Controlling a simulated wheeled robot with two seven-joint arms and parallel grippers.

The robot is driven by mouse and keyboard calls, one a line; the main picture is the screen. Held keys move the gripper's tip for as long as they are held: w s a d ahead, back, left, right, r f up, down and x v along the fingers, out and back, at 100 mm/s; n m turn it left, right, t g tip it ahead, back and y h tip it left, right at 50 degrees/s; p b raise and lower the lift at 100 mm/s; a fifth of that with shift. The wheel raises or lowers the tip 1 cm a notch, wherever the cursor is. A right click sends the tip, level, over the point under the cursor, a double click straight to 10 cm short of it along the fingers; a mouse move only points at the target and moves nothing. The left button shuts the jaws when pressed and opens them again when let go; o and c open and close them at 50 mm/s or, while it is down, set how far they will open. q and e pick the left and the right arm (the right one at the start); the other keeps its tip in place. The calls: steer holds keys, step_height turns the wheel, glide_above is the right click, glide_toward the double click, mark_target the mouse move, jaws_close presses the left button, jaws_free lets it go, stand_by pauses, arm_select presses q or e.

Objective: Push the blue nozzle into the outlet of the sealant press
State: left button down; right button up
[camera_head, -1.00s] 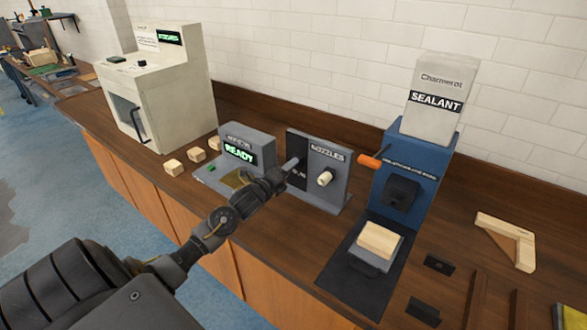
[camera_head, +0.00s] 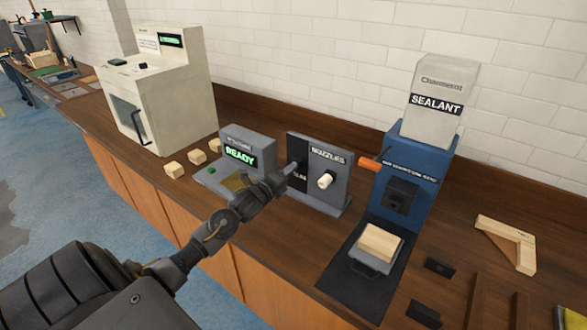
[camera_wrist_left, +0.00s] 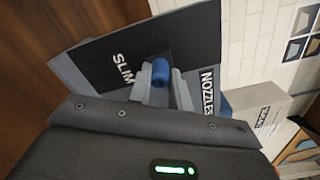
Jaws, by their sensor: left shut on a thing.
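The blue nozzle (camera_wrist_left: 161,72) shows in the left wrist view, between my left gripper's fingers, in front of the dark panel marked SLIM on the nozzle rack (camera_head: 338,178). My left gripper (camera_head: 292,168) is shut on it at the rack; whether the nozzle still touches its holder I cannot tell. In the head view the gripper hides the nozzle. The blue sealant press (camera_head: 412,165) stands to the right of the rack, with a dark outlet block (camera_head: 401,196) on its front and an orange-tipped lever (camera_head: 370,163). My right gripper is not in view.
A cream nozzle (camera_head: 325,181) sits on the rack's right half. A wooden block (camera_head: 380,243) lies on the plate below the press outlet. A grey READY device (camera_head: 250,147) stands left of the rack, near small wooden blocks (camera_head: 173,170). A wooden corner piece (camera_head: 506,242) lies at right.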

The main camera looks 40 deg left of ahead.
arm_select(q)
steer(key=shift+s+p, duration=0.3)
steer(key=shift+s, duration=0.4)
stand_by(0.3)
steer(key=shift+s+p, duration=0.35)
steer(key=shift+s, duration=0.7)
